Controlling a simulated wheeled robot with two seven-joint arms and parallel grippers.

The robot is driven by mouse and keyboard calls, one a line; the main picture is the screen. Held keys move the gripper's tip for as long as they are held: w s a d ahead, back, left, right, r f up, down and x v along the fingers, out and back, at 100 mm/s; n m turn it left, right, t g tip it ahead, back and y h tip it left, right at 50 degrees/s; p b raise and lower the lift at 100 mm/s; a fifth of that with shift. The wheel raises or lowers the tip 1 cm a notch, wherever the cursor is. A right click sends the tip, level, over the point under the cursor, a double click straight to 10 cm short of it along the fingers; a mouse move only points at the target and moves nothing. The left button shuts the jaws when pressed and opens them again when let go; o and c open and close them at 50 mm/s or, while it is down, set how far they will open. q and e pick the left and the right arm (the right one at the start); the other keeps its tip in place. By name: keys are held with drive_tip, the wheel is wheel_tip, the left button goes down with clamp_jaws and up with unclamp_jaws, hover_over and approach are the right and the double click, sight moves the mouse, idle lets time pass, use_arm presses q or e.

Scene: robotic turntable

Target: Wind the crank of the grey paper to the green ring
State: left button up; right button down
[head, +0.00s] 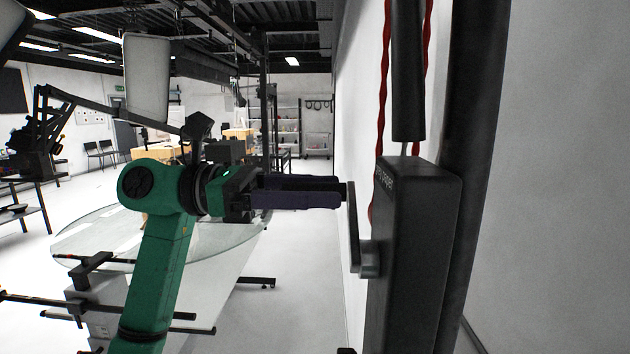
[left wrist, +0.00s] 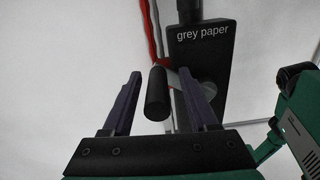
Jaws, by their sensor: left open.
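A dark box labelled "grey paper" (head: 415,250) is mounted by the white wall at right in the head view; it also shows in the left wrist view (left wrist: 210,55). Its metal crank arm (head: 354,225) points up from the hub (head: 369,258). The crank's dark cylindrical handle (left wrist: 157,95) shows between the fingers in the left wrist view. My left gripper (head: 338,193) is open, its purple fingers on either side of the handle, with gaps visible. In the head view the fingers hide most of the handle. I see no green ring. My right gripper is not in view.
Red cords (head: 386,80) and a black tube (head: 407,75) run above the box. A thick black post (head: 478,150) stands right of it. A round glass table (head: 85,240) is behind my left arm.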

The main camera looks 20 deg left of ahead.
use_arm(q)
drive_tip(key=shift+w+a+f, duration=0.1)
drive_tip(key=shift+w+a, duration=0.05)
clamp_jaws()
idle(1.2)
